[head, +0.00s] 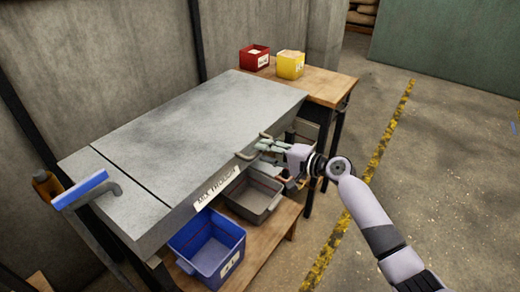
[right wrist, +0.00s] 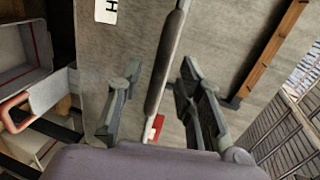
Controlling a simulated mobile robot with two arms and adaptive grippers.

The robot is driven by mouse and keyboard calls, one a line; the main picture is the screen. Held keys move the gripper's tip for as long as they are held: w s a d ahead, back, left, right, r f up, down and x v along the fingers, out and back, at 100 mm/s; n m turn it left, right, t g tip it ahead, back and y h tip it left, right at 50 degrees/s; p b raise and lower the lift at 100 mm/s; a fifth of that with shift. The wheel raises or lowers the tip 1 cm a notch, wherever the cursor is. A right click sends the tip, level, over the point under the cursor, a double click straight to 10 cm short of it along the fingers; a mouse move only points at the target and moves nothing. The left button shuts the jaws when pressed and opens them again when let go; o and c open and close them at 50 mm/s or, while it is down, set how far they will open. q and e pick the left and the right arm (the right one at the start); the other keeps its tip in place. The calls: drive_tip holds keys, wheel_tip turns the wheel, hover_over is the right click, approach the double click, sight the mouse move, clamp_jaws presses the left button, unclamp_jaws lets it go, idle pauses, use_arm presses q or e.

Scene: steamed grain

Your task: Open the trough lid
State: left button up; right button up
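The mix trough (head: 180,208) is a long grey box with a "MIX TROUGH" label on its front. Its flat grey lid (head: 190,120) lies shut on top. A handle bar (head: 245,155) sticks out at the front edge near the right end; the bar (right wrist: 164,65) also shows in the right wrist view. My right gripper (head: 268,147) is at this handle. In the right wrist view my right gripper (right wrist: 157,100) has its fingers apart, one on each side of the bar, with gaps between. My left gripper is not in view.
A blue bin (head: 208,250) and a grey bin (head: 253,195) stand on the wooden shelf below. Red (head: 254,57) and yellow (head: 290,64) containers stand on a wooden table behind the right end. A blue-headed tool (head: 80,189) is at the left end. The floor at right is clear.

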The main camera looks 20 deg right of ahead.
drive_tip(key=shift+x, duration=1.4)
drive_tip(key=shift+c, duration=0.3)
clamp_jaws()
